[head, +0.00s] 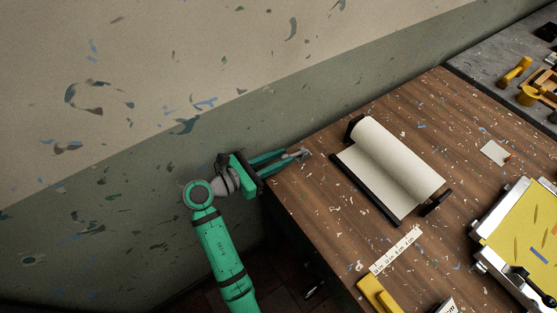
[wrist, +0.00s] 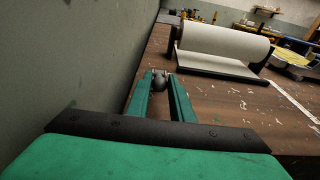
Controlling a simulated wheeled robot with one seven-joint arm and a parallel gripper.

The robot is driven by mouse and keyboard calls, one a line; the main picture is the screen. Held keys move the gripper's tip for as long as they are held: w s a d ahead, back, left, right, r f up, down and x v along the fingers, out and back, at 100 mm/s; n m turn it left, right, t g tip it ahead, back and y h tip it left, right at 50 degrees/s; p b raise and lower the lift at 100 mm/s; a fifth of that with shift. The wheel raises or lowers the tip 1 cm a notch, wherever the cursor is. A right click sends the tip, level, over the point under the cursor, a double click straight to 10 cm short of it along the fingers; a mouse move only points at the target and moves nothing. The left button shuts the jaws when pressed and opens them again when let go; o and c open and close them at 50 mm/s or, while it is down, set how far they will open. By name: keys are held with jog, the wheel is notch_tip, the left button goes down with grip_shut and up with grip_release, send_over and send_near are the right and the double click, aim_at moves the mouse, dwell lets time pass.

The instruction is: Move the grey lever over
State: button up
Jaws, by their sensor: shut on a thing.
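My gripper (head: 297,154) has green fingers and reaches over the left edge of the wooden table. In the wrist view the fingers (wrist: 160,82) are shut on a small dark grey rounded thing (wrist: 158,81). It sits between the fingertips, and they hide part of it. I cannot tell whether this is the grey lever or what it is joined to. A hinged screen frame (head: 487,243) with a yellow face and metal clamps stands at the right of the head view, apart from my gripper. A black knobbed handle (head: 520,271) shows at its front.
A white paper roll (head: 397,155) in a black holder lies just right of my gripper. A ruler strip (head: 396,250) and a yellow piece (head: 377,295) lie near the front edge. A speckled wall (head: 150,150) is close behind and left. Bare wood (head: 310,195) lies below the fingers.

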jog(key=shift+w+d+r, duration=0.2)
jog(key=shift+r, duration=0.55)
jog(key=shift+r, duration=0.1)
jog(key=shift+w+d+r, duration=0.4)
jog(key=shift+d+r, duration=0.15)
jog(key=shift+r, duration=0.2)
jog(key=shift+d+r, duration=0.1)
jog(key=shift+r, duration=0.05)
jog(key=shift+w+d+r, duration=0.5)
jog(key=shift+d+r, duration=0.05)
jog(key=shift+d, duration=0.05)
